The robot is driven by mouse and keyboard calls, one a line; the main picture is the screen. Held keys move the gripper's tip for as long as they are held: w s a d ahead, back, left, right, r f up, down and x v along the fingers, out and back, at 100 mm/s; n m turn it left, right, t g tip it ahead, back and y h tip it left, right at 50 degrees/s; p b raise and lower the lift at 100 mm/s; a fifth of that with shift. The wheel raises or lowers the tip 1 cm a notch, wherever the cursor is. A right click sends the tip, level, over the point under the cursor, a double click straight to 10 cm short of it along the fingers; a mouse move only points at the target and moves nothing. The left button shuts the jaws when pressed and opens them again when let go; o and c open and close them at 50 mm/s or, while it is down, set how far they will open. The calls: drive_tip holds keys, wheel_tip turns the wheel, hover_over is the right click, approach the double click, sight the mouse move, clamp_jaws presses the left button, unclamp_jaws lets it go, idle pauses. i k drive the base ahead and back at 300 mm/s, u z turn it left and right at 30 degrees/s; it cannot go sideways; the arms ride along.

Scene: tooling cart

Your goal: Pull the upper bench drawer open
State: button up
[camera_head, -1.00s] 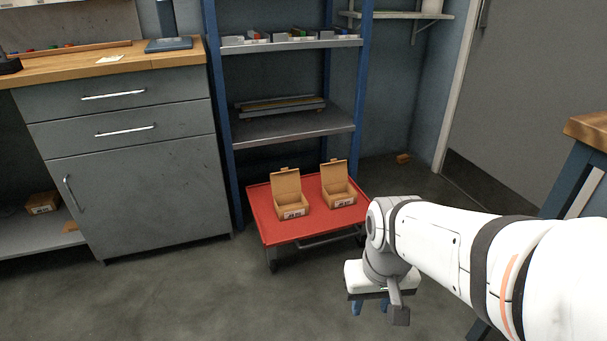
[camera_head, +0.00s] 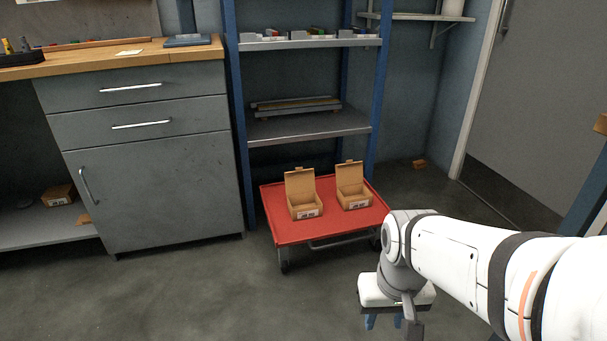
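The upper bench drawer (camera_head: 131,99) is a grey front with a silver bar handle (camera_head: 131,87), just below the wooden bench top at the left. It is shut, flush with the lower drawer (camera_head: 140,137) and the cupboard door (camera_head: 150,190). My gripper (camera_head: 383,322) hangs low at the bottom centre-right, pointing down, with blue fingertips partly hidden by my own arm. It is well to the right of the drawer and away from it. Whether its fingers are open or shut is not clear, and I see nothing held.
A red cart (camera_head: 290,229) with two open cardboard boxes (camera_head: 304,196) stands between my gripper and the bench, in front of a blue-framed shelf rack (camera_head: 310,126). Grey floor (camera_head: 190,290) in front of the cabinet is clear. A wooden-topped table edge (camera_head: 600,123) is at the far right.

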sight(101, 89)
drive_tip(key=u, duration=1.35)
drive_tip(key=i, duration=1.7)
drive_tip(key=z, duration=0.3)
